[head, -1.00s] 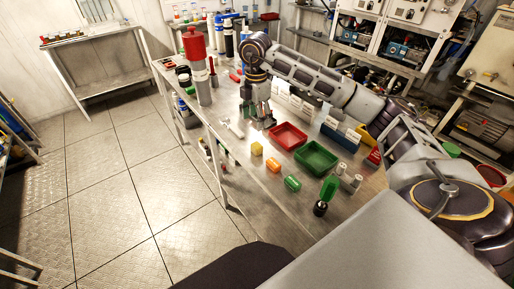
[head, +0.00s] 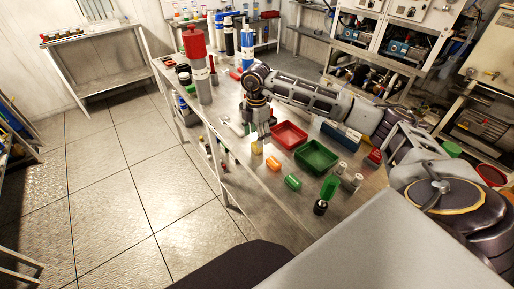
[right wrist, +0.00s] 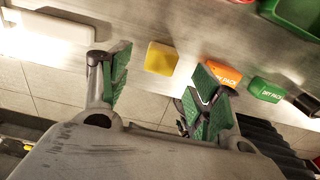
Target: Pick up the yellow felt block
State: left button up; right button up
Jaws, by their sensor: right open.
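The yellow felt block (head: 257,146) sits on the metal bench near its front edge, partly hidden by my right gripper in the head view. My right gripper (head: 258,133) points down over the bench at the block. In the right wrist view the yellow block (right wrist: 161,58) lies beyond and between the open green-padded fingers of my right gripper (right wrist: 160,88). Neither finger visibly touches it, and its height above the block is hard to judge. My left gripper is not in view.
An orange pack (head: 273,163) and a green pack (head: 293,182) lie close right of the block. A red tray (head: 289,135) and a green tray (head: 316,158) stand behind. The bench edge is close in front.

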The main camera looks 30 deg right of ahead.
jog(key=shift+f, duration=0.15)
jog(key=shift+d+f, duration=0.1)
jog(key=shift+f, duration=2.4)
jog(key=shift+c, duration=0.3)
jog(key=c, duration=0.8)
